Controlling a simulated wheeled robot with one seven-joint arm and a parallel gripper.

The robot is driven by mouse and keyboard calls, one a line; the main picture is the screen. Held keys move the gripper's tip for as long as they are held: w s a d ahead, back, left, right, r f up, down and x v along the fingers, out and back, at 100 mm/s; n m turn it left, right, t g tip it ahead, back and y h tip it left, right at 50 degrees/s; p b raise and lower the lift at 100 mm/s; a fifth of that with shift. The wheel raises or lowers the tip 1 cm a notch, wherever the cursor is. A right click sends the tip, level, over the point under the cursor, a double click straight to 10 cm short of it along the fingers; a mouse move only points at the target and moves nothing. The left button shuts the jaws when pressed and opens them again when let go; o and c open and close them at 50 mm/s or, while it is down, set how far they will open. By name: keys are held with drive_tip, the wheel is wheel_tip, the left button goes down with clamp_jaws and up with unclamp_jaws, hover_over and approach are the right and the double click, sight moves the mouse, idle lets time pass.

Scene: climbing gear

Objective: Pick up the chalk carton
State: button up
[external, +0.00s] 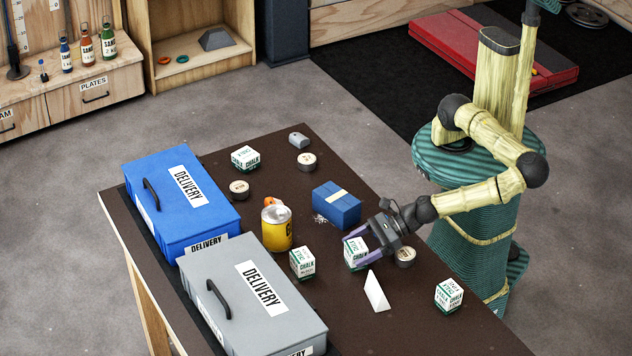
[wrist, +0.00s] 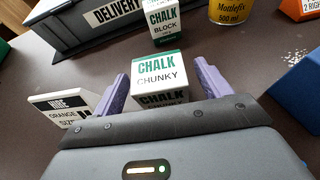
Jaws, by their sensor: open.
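A white and green chalk carton (external: 355,255) stands upright on the dark table. In the wrist view this carton (wrist: 160,82) reads CHALK CHUNKY. My gripper (external: 357,248) is at it, and the open fingers (wrist: 161,75) lie on either side of it; I cannot tell whether either touches it. A second chalk carton (external: 303,263) stands to its left and reads CHALK BLOCK in the wrist view (wrist: 165,30). Another carton (external: 449,296) stands at the right, and one more (external: 246,158) is at the back.
A white sign card (external: 376,292) stands close to my gripper; it also shows in the wrist view (wrist: 62,108). A blue block (external: 338,204), a yellow can (external: 276,230) and tape rolls (external: 405,257) are nearby. Blue (external: 185,195) and grey (external: 250,295) delivery boxes line the left.

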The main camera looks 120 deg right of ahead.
drive_tip(key=x, duration=0.2)
drive_tip(key=shift+w+d+f, duration=0.1)
drive_tip(key=shift+w+f, duration=0.1)
drive_tip(key=shift+w, duration=0.15)
drive_tip(key=c, duration=1.1)
